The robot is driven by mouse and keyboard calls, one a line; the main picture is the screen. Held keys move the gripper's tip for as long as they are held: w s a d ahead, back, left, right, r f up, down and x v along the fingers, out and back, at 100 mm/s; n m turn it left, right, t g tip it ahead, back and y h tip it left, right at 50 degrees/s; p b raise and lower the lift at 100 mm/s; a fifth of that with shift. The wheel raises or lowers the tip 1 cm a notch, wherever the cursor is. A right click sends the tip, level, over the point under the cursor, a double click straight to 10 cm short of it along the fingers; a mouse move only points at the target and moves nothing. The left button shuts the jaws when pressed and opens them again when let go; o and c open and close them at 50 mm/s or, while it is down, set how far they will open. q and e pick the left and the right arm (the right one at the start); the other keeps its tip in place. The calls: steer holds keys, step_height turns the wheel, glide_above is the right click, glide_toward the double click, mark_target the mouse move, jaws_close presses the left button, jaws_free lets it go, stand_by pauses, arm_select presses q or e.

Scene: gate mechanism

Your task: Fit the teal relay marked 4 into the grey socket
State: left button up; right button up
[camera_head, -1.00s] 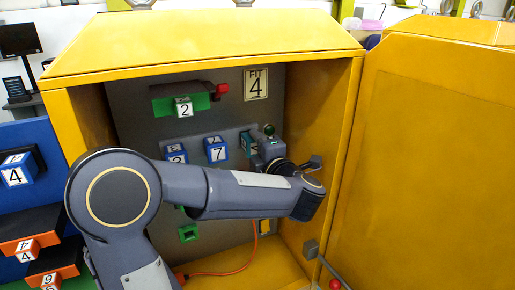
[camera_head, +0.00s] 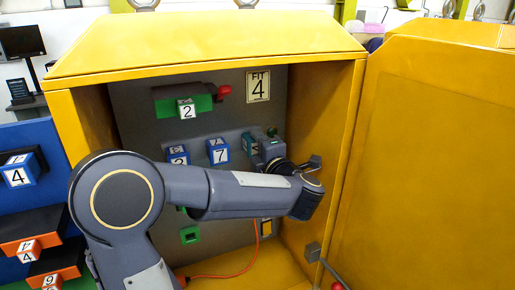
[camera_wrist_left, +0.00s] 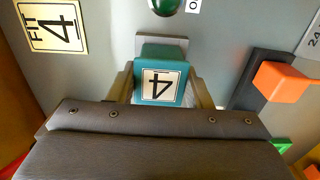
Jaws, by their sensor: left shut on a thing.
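The teal relay (camera_wrist_left: 158,78) has a white face marked 4, which shows sideways in the left wrist view. My left gripper (camera_wrist_left: 161,90) is shut on it, one finger on each side. A grey block or plate (camera_wrist_left: 180,42), likely the grey socket, shows just behind the relay. I cannot tell how deep the relay sits in it. In the head view only a sliver of the teal relay (camera_head: 249,145) shows beside my left gripper (camera_head: 262,148), and the wrist hides the socket. My right gripper is not in view.
The yellow cabinet (camera_head: 200,50) surrounds the work, with its door (camera_head: 430,170) open at right. Blue relays marked 2 (camera_head: 177,154) and 7 (camera_head: 218,151) sit left of the gripper. A FIT 4 sign (camera_head: 258,86) is above. An orange lever (camera_wrist_left: 285,80) stands close at right in the wrist view.

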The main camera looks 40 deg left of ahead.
arm_select(q)
steer(key=o, duration=1.1)
steer(key=shift+a, duration=0.1)
